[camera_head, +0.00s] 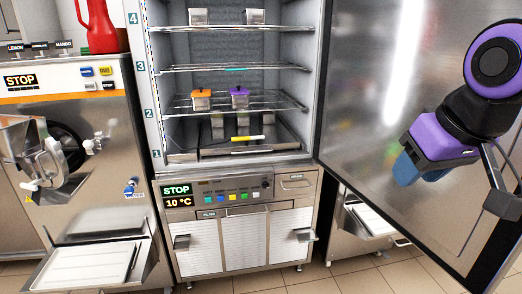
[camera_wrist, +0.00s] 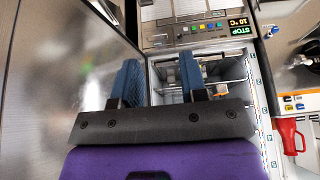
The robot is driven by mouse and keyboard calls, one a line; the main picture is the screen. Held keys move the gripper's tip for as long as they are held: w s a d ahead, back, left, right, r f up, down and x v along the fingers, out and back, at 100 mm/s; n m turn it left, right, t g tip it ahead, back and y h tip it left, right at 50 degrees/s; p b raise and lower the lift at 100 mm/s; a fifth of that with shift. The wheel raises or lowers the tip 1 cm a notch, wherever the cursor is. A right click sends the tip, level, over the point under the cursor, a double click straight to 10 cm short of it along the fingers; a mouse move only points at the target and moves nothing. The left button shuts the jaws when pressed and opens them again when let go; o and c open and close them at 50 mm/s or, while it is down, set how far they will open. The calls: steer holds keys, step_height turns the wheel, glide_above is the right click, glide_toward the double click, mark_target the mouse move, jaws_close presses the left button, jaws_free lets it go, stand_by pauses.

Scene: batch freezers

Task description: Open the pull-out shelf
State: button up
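The upright freezer stands open, with wire shelves marked 1 to 4. Its lowest shelf (camera_head: 255,147), near mark 1, lies inside the cabinet, with dark containers and a yellow-ended tool on it. The wire shelf at mark 2 (camera_head: 270,102) holds an orange-topped and a purple-topped container. I cannot tell which is the pull-out shelf. My gripper (camera_head: 408,168) is at the right, in front of the open door and apart from the shelves. In the wrist view my gripper (camera_wrist: 160,75) has its two blue fingers spread with nothing between; the freezer interior shows partly behind them.
The open freezer door (camera_head: 385,100) fills the right side, close to my arm. Below the shelves are a control panel (camera_head: 230,192) and white filter panels (camera_head: 247,240). A steel machine (camera_head: 85,130) with a red jug (camera_head: 97,28) stands left. Tiled floor lies in front.

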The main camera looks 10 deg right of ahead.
steer(key=shift+d, duration=0.3)
steer(key=shift+c, duration=0.5)
